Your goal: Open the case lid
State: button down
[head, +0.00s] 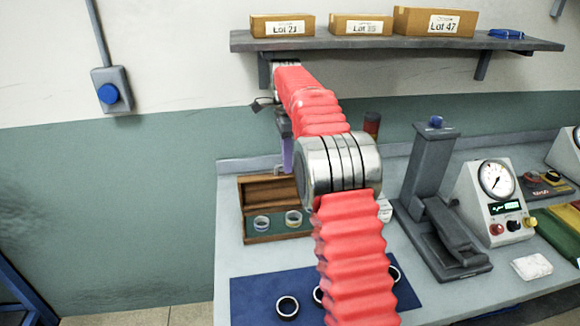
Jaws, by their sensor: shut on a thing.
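The wooden case (277,238) stands at the back left of the bench, with round rings in its green-lined inside. Its brown lid (262,192) stands raised at the back of the case. The right part of case and lid is hidden behind my red-sleeved arm. My gripper (287,168) shows only in part, left of the arm and above the case. It points down at the lid's top edge and is shut on the lid. The exact contact is small and partly covered.
A blue mat (257,297) with several dark rings lies in front of the case. A grey press (432,185) and a gauge box (495,205) stand to the right. A shelf (380,43) with cardboard boxes hangs above. Bare bench lies between mat and case.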

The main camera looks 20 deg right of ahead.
jog(key=shift+w+d+f, duration=0.2)
jog(key=shift+w+f, duration=0.05)
jog(key=shift+w, duration=0.3)
jog(key=shift+w+d+f, duration=0.15)
jog(key=shift+w+f, duration=0.05)
jog(key=shift+w, duration=0.4)
jog(key=shift+w+d+f, duration=0.2)
jog(key=shift+w+f, duration=0.05)
jog(key=shift+w, duration=0.3)
jog(key=c, duration=1.8)
grip_release()
jog(key=shift+w+a+r, duration=0.1)
jog(key=shift+r, duration=0.1)
jog(key=shift+c, duration=0.2)
jog(key=shift+c, duration=0.5)
